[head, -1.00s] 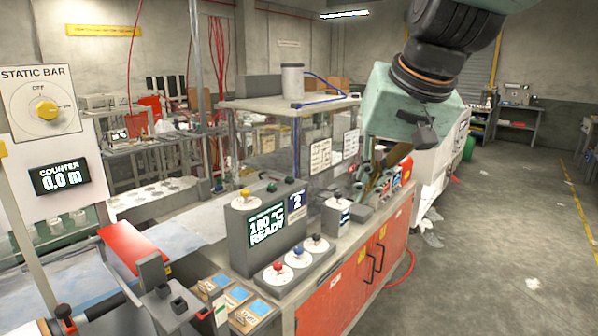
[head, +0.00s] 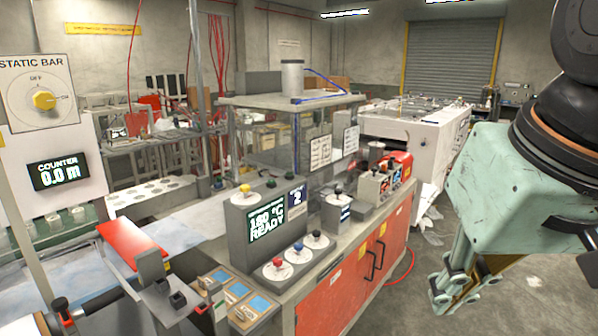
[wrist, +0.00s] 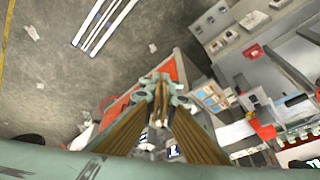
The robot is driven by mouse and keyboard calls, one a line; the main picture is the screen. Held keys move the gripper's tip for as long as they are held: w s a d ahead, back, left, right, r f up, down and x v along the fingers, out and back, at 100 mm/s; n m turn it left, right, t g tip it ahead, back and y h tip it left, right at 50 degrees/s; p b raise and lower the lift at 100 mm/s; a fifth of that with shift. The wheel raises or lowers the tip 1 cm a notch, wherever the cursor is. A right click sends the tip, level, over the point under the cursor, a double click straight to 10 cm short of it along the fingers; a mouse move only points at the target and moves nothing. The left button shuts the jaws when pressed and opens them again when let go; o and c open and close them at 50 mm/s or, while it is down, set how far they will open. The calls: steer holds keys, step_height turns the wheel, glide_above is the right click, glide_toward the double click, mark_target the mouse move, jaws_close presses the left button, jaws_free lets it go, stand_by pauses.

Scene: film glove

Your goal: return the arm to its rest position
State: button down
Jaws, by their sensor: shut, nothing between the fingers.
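My gripper (head: 447,292) hangs at the right of the head view, in front of the floor and to the right of the orange cabinet. Its pale green housing and part of its linkage show there, and its lower part nears the picture's bottom edge. In the wrist view its two brown-padded fingers (wrist: 158,122) come together at the tips with nothing between them. The gripper is apart from the bench and the machine.
The orange cabinet (head: 345,290) carries a control box (head: 262,225) reading 180 °C READY and several knobs. A white machine (head: 415,140) stands behind. A static bar panel (head: 42,100) is at the left. Grey floor (head: 535,270) lies open at the right.

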steer(key=s+d+f, duration=0.1)
steer(key=s+f, duration=0.2)
steer(key=s, duration=0.4)
steer(key=shift+s+d+f+h, duration=0.15)
steer(key=shift+d+f+h, duration=0.15)
steer(key=shift+d+f, duration=0.1)
steer(key=shift+r, duration=0.1)
stand_by(3.0)
